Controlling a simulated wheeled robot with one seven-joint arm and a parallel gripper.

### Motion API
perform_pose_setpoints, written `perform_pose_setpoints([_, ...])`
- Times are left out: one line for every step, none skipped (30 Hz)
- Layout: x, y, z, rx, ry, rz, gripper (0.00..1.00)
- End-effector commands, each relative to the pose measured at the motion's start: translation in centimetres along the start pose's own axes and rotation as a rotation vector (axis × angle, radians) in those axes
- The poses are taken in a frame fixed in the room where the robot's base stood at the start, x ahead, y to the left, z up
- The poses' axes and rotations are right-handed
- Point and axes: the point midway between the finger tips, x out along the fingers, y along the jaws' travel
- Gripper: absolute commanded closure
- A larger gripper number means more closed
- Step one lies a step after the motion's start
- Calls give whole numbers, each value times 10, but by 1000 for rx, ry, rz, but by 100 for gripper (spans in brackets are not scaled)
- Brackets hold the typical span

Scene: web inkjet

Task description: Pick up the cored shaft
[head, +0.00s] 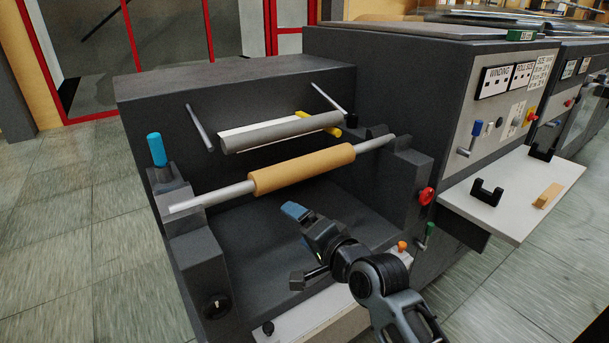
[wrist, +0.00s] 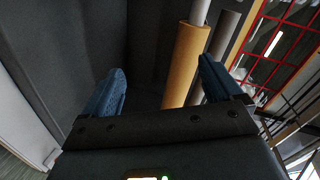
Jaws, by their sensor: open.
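The cored shaft is a pale metal shaft (head: 213,195) with a tan core (head: 300,168) around its middle. It rests across the two dark side supports of the machine. My gripper (head: 296,212) is open and empty, in front of and below the core in the head view, apart from it. In the wrist view, the blue fingers of my gripper (wrist: 160,82) are spread. The tan core (wrist: 188,62) shows beyond them, nearer the right finger, which covers part of it. The shaft's far end is outside the wrist view.
A grey roller (head: 282,132) lies behind the shaft. A blue-topped post (head: 156,150) stands by the left support (head: 190,228), a red knob (head: 426,196) by the right one. A white shelf (head: 520,185) holds a black cradle (head: 486,192) and a wooden block (head: 548,196).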

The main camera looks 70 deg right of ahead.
Motion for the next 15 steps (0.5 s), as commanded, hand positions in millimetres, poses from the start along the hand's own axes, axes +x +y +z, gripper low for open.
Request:
perform_pose_setpoints([17,-2,-23,61,30,-7,8])
perform_pose_setpoints([24,-4,-34,99,39,-7,8])
perform_pose_setpoints([32,-7,-48,145,50,-10,8])
perform_pose_setpoints([37,-9,-58,175,58,-11,8])
perform_pose_setpoints([42,-11,-67,203,64,-13,8])
perform_pose_setpoints([47,-12,-78,236,71,-14,8])
perform_pose_setpoints([50,-14,-85,257,76,-16,8])
perform_pose_setpoints([52,-15,-92,274,79,-17,8])
perform_pose_setpoints([55,-17,-98,295,83,-19,8])
perform_pose_setpoints([56,-18,-102,306,85,-20,8])
perform_pose_setpoints([58,-19,-106,315,86,-21,8])
perform_pose_setpoints([60,-20,-109,325,87,-20,8])
perform_pose_setpoints([62,-20,-110,329,88,-20,8])
perform_pose_setpoints([64,-20,-112,332,88,-21,8])
perform_pose_setpoints([68,-21,-112,333,88,-21,8])
